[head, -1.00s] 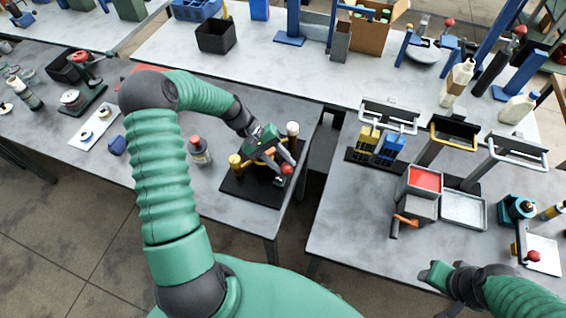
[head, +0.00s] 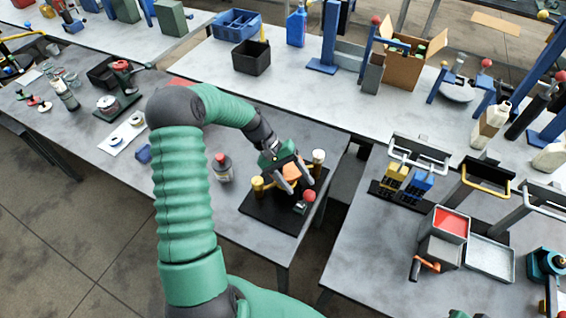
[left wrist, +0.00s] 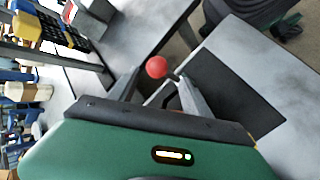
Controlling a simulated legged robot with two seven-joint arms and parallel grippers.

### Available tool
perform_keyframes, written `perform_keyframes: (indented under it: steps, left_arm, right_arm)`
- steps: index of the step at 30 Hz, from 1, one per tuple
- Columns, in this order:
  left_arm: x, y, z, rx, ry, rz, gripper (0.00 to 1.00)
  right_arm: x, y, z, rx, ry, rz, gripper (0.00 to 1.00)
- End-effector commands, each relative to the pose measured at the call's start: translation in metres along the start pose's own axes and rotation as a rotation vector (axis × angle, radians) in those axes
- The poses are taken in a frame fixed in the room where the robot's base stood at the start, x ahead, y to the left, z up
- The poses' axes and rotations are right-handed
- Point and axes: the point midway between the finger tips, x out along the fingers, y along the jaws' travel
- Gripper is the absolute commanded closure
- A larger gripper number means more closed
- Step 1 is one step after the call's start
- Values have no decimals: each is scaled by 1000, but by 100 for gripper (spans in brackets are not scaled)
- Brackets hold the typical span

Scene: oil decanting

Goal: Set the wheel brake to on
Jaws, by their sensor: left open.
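The device with a red-knobbed lever, which I take for the wheel brake, stands on a black base plate (head: 262,212) at the table's right end. Its red knob (head: 309,196) is near the plate's right edge. A yellow post (head: 257,187) and a pale-topped post (head: 318,158) flank an orange part (head: 291,172). My left gripper (head: 297,185) is open over the plate, beside the knob. In the left wrist view the red knob (left wrist: 157,67) appears between the open fingertips; contact cannot be told. My right gripper (head: 458,314) shows only as a green sliver.
A red-capped bottle (head: 222,168) stands left of the plate. The right table holds yellow and blue blocks (head: 410,178), a red-topped grey box (head: 447,226) and an orange-handled tool (head: 424,266). A gap separates the two tables.

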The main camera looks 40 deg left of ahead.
Motion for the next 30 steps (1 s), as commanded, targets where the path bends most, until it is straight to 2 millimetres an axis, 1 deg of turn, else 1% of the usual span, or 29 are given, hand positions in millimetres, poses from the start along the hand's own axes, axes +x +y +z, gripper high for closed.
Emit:
perform_keyframes:
  steps: [1, 3, 9, 12, 15, 18, 24, 26, 28, 29, 30]
  left_arm:
    - [-14, -2, -3, 0, 7, -1, 43]
    - [-35, -3, -4, 0, 6, 0, 43]
    - [-92, -4, -6, -2, 3, 0, 43]
    - [-113, -5, -6, -4, 1, 0, 43]
    - [-125, -4, -6, -4, -1, 0, 43]
    - [-130, -4, -5, -3, -2, 0, 43]
    - [-131, -3, -4, -3, -2, -1, 43]
    - [-130, -2, -4, 4, -4, -5, 50]
    - [-124, 3, 1, 79, -16, -51, 59]
    - [-119, 7, 5, 149, -25, -91, 63]
    - [-109, 12, 12, 280, -47, -161, 68]
  right_arm:
    - [6, 0, 1, 0, 0, 0, 56]
    - [9, 0, 2, 0, 0, 0, 56]
    - [17, 0, 4, 0, 0, 0, 56]
    - [18, 0, 4, 0, 0, 0, 56]
    - [19, 0, 5, 0, 0, 0, 56]
    - [19, 0, 4, 0, 0, 0, 56]
    - [19, 0, 4, 0, 0, 0, 56]
    - [17, 0, 4, 0, 0, 0, 56]
    - [5, 0, 2, 0, -1, 0, 56]
    - [-4, 0, -1, 0, -1, 0, 56]
    - [-19, 0, -4, 0, -1, 0, 56]
